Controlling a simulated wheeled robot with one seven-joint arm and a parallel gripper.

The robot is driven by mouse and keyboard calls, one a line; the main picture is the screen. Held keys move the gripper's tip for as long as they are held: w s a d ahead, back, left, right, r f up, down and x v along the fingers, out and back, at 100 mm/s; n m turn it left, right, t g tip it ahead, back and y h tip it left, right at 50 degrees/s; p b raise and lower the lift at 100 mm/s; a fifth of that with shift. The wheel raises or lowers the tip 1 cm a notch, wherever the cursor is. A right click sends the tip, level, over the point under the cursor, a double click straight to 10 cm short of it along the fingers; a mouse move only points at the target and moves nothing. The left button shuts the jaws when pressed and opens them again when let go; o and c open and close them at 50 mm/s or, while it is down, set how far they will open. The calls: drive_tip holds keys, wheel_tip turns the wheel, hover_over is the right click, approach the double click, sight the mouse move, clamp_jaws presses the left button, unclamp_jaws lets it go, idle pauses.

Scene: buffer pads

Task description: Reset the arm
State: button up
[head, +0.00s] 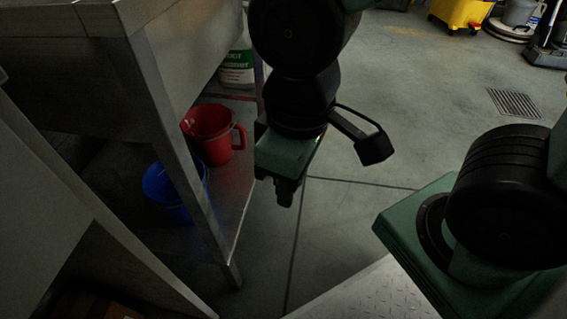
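My gripper (288,190) hangs at the end of my arm in the middle of the head view, pointing down over the concrete floor. It is a dark, narrow shape below a green and black wrist body. The fingertips are small and dark, and I cannot tell whether they are apart. I see no object held in it. It is to the right of the metal table, apart from the things on the lower shelf.
A steel table (150,100) stands at the left; its lower shelf holds a red jug (222,148), a blue container (163,190) and a labelled bottle (238,68). A yellow bucket (461,12) stands far right. The central floor (420,110) is clear around a drain grate (515,103).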

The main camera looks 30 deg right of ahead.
wheel_tip(320, 180, up, 40)
drive_tip(key=p, duration=3.9)
drive_tip(key=shift+f, duration=0.25)
